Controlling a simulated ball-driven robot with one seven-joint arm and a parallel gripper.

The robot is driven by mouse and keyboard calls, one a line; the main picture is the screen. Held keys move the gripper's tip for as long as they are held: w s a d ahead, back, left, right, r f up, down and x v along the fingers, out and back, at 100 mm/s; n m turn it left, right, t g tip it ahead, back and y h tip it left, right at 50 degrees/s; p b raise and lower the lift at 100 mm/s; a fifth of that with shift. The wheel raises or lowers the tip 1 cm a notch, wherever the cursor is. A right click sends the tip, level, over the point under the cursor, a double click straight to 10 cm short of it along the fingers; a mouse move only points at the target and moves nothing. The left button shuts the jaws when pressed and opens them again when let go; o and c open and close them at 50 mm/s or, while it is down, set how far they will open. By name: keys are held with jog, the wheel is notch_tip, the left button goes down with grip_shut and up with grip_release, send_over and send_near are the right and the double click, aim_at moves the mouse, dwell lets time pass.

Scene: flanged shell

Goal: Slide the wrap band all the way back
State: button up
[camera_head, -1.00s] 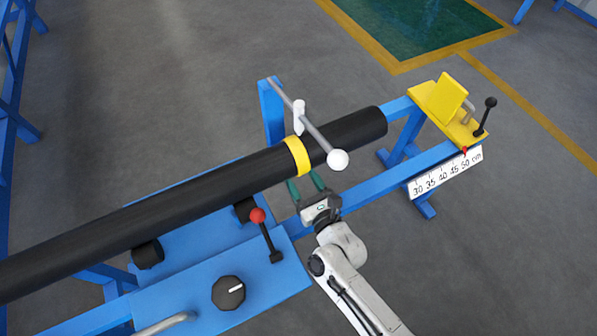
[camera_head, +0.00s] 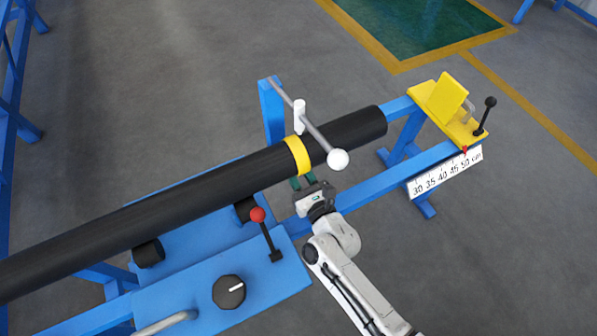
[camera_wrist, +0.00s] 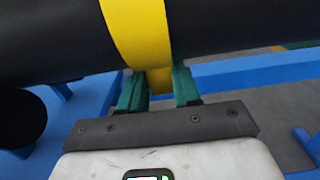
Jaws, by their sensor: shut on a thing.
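The yellow wrap band (camera_head: 298,155) circles the long black tube (camera_head: 200,190), towards its right part. My gripper (camera_head: 302,181) is just below the band, on the near side of the tube. In the wrist view the band (camera_wrist: 138,30) runs down the tube's face to a yellow part (camera_wrist: 160,80) between my two green fingers. My gripper is shut on that lower part of the band, a finger on each side. The band's far underside is hidden.
A grey bar with a white ball end (camera_head: 337,159) crosses above the tube beside the band. A red-knobbed lever (camera_head: 258,215) and black dial (camera_head: 228,292) are on the blue plate. A yellow stop (camera_head: 446,100) and scale (camera_head: 445,173) are at the right.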

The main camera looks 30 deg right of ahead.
aim_at(281, 181)
grip_shut()
jog(key=a+p, duration=0.2)
jog(key=a, duration=0.3)
jog(key=o, duration=0.8)
grip_release()
